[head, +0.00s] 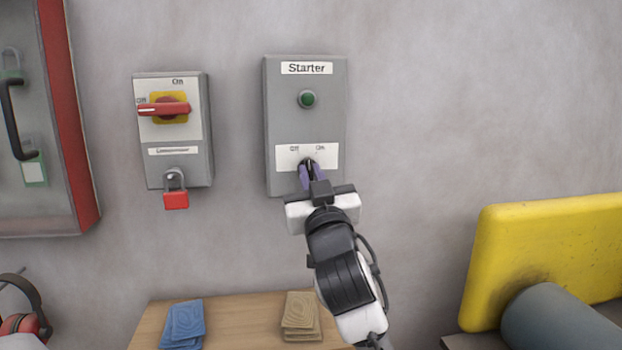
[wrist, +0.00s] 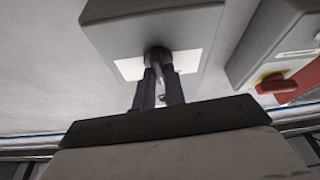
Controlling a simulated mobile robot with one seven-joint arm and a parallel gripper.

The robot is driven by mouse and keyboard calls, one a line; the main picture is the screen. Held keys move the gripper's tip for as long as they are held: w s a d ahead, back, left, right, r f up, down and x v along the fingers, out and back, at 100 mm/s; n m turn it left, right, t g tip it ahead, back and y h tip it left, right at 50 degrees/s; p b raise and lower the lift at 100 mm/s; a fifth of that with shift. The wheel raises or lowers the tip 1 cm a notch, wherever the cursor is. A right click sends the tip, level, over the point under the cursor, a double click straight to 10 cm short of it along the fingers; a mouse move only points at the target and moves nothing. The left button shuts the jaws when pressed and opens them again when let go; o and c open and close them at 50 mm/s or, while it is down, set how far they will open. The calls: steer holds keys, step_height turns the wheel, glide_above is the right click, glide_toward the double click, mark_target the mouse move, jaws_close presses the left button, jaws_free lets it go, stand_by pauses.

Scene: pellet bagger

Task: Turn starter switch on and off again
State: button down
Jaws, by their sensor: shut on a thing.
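The starter box (head: 330,120) is a grey wall box labelled "Starter", with a green round button or lamp (head: 307,99) and a white plate marked "Off" and "On" below it. The black starter switch (head: 307,162) sits on that plate, mostly hidden by my fingers, so its position is hard to tell. My gripper (head: 310,172) is at the plate from below, its purple fingers shut on the switch knob. In the wrist view the dark knob (wrist: 158,55) shows between the fingertips (wrist: 160,75) on the box's front (wrist: 150,25).
Left of it is a grey disconnector box (head: 200,130) with a red handle (head: 163,109) and a red padlock (head: 176,199). A red-edged cabinet (head: 75,110) is far left. Below is a wooden surface (head: 240,315) with blue and tan cloths. A yellow guard (head: 550,250) stands right.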

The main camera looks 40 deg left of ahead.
steer(key=n+g, duration=0.1)
steer(key=n, duration=0.2)
steer(key=n+g+y, duration=0.1)
steer(key=n+g, duration=0.1)
steer(key=n, duration=0.1)
steer(key=shift+w+d+n, duration=0.1)
steer(key=shift+n, duration=0.2)
steer(key=shift+n+g+y, duration=0.3)
steer(key=c, duration=1.5)
jaws_free()
steer(key=shift+o, duration=0.2)
steer(key=b+v, duration=0.3)
steer(key=v, duration=1.1)
steer(key=shift+b, duration=0.3)
